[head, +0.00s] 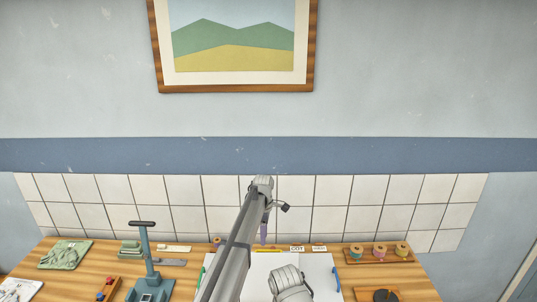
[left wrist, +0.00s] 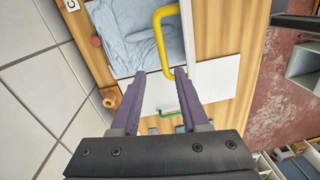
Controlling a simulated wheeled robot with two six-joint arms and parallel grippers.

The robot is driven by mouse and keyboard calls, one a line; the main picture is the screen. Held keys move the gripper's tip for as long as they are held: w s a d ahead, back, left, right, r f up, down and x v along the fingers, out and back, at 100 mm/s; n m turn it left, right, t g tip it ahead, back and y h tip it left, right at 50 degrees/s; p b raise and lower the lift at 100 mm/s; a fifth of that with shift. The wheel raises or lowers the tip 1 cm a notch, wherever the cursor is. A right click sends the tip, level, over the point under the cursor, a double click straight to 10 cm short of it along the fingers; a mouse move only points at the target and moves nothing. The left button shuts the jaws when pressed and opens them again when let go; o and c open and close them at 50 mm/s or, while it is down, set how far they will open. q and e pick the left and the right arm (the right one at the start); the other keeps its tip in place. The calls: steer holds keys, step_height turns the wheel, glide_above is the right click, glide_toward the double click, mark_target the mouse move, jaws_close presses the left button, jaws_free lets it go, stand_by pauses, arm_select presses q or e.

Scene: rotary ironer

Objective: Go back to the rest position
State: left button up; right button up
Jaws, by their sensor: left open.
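My left gripper (head: 264,236) hangs over the back of the workbench in the head view, with my arm link rising in front of it. In the left wrist view its two purple fingers (left wrist: 160,74) are apart, with nothing held between them. A yellow handle (left wrist: 161,42) shows beyond the fingertips; I cannot tell whether a finger touches it. Blue cloth (left wrist: 128,30) lies beside the handle in a pale surround. My right gripper is not in view.
A tiled wall (head: 340,190) stands close behind. A framed picture (head: 234,55) hangs above.

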arm_select(q)
steer(key=s+a+m+t, duration=0.1)
steer(key=s+a+m, duration=0.4)
steer(key=s, duration=0.6)
steer(key=s+a+m, duration=0.5)
steer(key=s+m, duration=0.1)
steer(key=s, duration=0.5)
steer(key=s+a+m+t, duration=0.1)
steer(key=s+a+m, duration=0.4)
steer(key=s, duration=0.6)
steer(key=s+d+f+m+b, duration=0.2)
steer(key=d+f+b, duration=0.3)
steer(key=f+b, duration=0.3)
steer(key=s+d+f+m+g+y+b, duration=0.1)
steer(key=s+d+f+m+b, duration=0.1)
steer(key=d+f+b, duration=0.3)
step_height(320, 180, down, 4)
steer(key=s+b, duration=0.1)
steer(key=b, duration=0.3)
steer(key=shift+s+d, duration=0.35)
steer(key=shift+s, duration=0.05)
steer(key=shift+f, duration=0.1)
